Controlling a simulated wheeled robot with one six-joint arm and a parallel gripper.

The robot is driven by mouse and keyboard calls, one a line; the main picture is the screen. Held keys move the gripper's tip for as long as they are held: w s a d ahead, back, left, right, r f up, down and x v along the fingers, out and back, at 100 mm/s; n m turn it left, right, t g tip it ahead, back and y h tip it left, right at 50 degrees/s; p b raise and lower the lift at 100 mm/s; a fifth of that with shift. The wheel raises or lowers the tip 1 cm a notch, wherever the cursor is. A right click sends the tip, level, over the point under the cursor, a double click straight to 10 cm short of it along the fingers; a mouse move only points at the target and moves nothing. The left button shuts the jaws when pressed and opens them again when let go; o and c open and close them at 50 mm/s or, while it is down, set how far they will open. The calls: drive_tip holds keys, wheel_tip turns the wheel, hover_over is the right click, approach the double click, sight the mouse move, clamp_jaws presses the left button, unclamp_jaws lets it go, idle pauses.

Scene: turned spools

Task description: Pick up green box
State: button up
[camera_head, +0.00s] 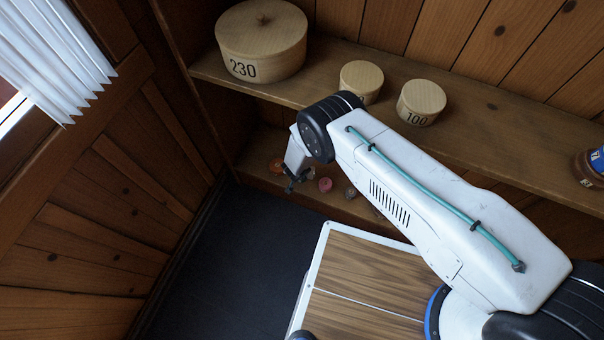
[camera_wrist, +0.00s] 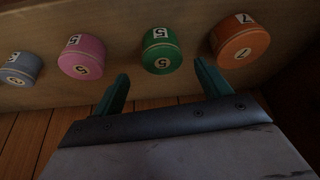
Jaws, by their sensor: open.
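The green box (camera_wrist: 161,51) is a small round container with a white label reading 5. In the wrist view it stands on a wooden shelf, between a pink box and an orange box. My gripper (camera_wrist: 163,84) is open, its two dark teal fingers pointing toward the green box. The box lies ahead of the gap between the fingertips and nothing is held. In the head view my gripper (camera_head: 291,184) is at the lower shelf; I cannot make out the green box there.
The pink box (camera_wrist: 81,57) stands left of the green one and the orange box (camera_wrist: 239,42) close on its right. A blue box (camera_wrist: 21,69) is farther left. The upper shelf (camera_head: 490,115) overhangs, carrying round wooden boxes, the largest (camera_head: 262,42) marked 230.

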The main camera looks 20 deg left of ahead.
drive_tip(key=shift+s+x, duration=0.2)
drive_tip(key=shift+x, duration=2.15)
drive_tip(key=shift+a+f, duration=0.1)
drive_tip(key=shift+a, duration=0.05)
drive_tip(key=c, duration=1.1)
drive_tip(key=shift+o, duration=0.2)
